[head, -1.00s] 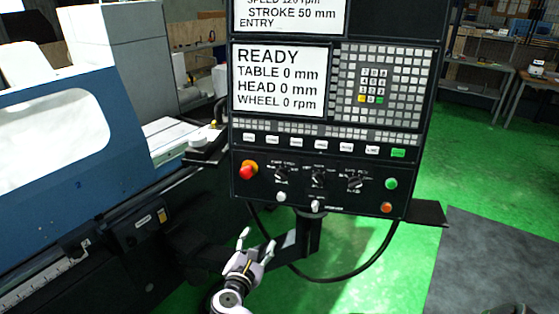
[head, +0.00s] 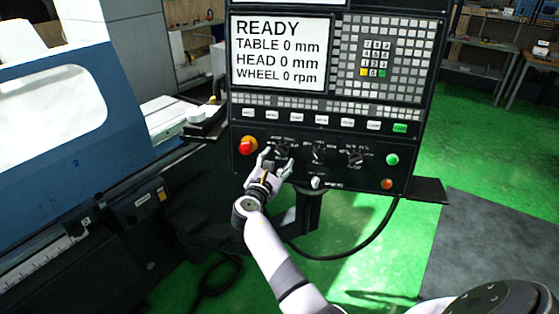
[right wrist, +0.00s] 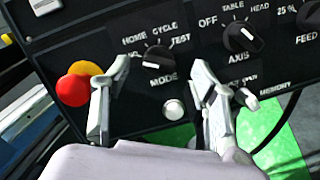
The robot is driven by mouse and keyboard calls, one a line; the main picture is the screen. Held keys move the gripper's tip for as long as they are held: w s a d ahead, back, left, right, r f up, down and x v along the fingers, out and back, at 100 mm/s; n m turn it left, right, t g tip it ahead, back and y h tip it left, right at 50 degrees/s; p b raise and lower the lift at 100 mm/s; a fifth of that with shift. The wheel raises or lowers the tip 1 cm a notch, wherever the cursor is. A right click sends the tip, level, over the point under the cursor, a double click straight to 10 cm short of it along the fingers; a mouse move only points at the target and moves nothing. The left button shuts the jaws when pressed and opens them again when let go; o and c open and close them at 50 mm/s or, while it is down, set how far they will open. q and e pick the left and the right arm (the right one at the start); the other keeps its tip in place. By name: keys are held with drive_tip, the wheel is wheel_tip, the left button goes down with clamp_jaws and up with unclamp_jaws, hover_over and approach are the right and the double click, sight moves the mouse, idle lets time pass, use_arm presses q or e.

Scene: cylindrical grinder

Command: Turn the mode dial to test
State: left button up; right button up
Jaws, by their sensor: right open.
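The mode dial (right wrist: 158,57) is a black round knob on the panel, with HOME, CYCLE and TEST printed around it. TEST is at its upper right; I cannot tell surely which label it points to. In the head view the mode dial (head: 282,150) sits just beyond my right gripper (head: 276,160). My right gripper (right wrist: 160,66) is open, with one finger to the left of the dial and one to the right. Neither finger visibly grips it. My left gripper is not in view.
A red emergency button (right wrist: 73,90) is close to the left finger. The axis dial (right wrist: 242,37) is right of the right finger. A white button (right wrist: 174,109) lies below the mode dial. The screen (head: 280,52) reads READY. Green and orange buttons (head: 391,160) are at the panel's right.

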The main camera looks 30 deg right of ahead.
sight(281, 154)
drive_tip(key=shift+b+x, duration=0.4)
drive_tip(key=shift+x, duration=0.8)
drive_tip(key=shift+w+d, duration=0.3)
drive_tip(key=shift+d, duration=0.05)
drive_tip(key=c, duration=1.2)
drive_tip(key=shift+o, duration=0.2)
